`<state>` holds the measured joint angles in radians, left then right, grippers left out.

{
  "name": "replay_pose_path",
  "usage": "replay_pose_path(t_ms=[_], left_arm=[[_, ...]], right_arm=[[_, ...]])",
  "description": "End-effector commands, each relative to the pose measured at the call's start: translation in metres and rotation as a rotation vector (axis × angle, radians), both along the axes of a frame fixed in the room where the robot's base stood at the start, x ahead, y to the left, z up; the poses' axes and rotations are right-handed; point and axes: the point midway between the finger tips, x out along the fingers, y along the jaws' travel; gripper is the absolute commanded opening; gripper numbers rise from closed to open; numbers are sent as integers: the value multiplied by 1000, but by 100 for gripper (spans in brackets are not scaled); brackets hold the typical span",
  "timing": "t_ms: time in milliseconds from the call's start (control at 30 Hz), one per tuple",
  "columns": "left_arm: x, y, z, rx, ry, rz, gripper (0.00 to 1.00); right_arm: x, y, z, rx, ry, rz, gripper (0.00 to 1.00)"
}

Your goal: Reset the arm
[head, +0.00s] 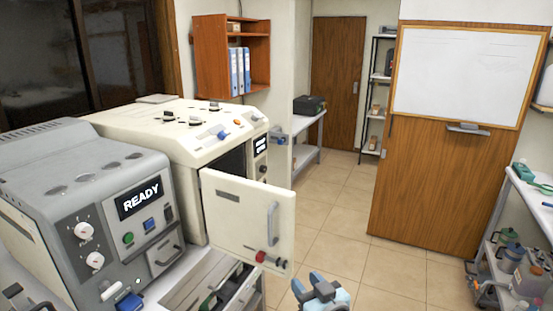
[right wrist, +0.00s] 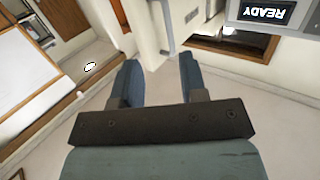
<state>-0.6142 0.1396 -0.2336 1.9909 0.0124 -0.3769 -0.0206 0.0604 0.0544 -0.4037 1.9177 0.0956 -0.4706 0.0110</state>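My right gripper (head: 309,283) is at the bottom of the head view, just right of and below the open cream door (head: 235,215). It has blue fingers. In the right wrist view my right gripper (right wrist: 157,75) shows two blue fingers spread apart with nothing between them. It is apart from the door and its handle (head: 272,222). I cannot make out my left gripper in either view.
A grey machine (head: 95,180) with a READY display stands at the left, a cream machine (head: 185,128) behind it. Tiled floor (head: 340,235) is clear to the right. A whiteboard (head: 465,75) and a shelf with bottles (head: 520,180) are at the right.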

Motion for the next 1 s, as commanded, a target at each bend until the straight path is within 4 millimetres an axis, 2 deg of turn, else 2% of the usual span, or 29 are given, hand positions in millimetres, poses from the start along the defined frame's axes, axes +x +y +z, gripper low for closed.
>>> replay_pose_path(t_ms=[33, 167, 200, 300, 400, 500, 633, 733, 1000], left_arm=[[0, 0, 4, 1, 0, 0, 43], [0, 2, 9, 3, -3, 1, 43], [1, 2, 11, 3, -3, 2, 43], [1, 3, 15, 4, -5, 4, 43], [1, 3, 18, 5, -6, 6, 43], [1, 4, 20, 6, -7, 7, 43], [0, 4, 20, 5, -6, 8, 43], [0, 4, 20, 4, -5, 8, 43], [0, 3, 20, 3, -4, 8, 43]], right_arm=[[-19, -12, -29, -11, 51, -18, 39], [-74, -43, -96, -46, 169, -66, 39], [-93, -52, -115, -59, 203, -78, 39], [-143, -75, -156, -94, 289, -106, 39], [-189, -95, -186, -128, 359, -127, 39], [-225, -110, -205, -155, 413, -140, 39], [-252, -120, -217, -175, 449, -149, 39], [-258, -123, -220, -182, 457, -151, 39], [-258, -122, -220, -182, 457, -151, 39]])
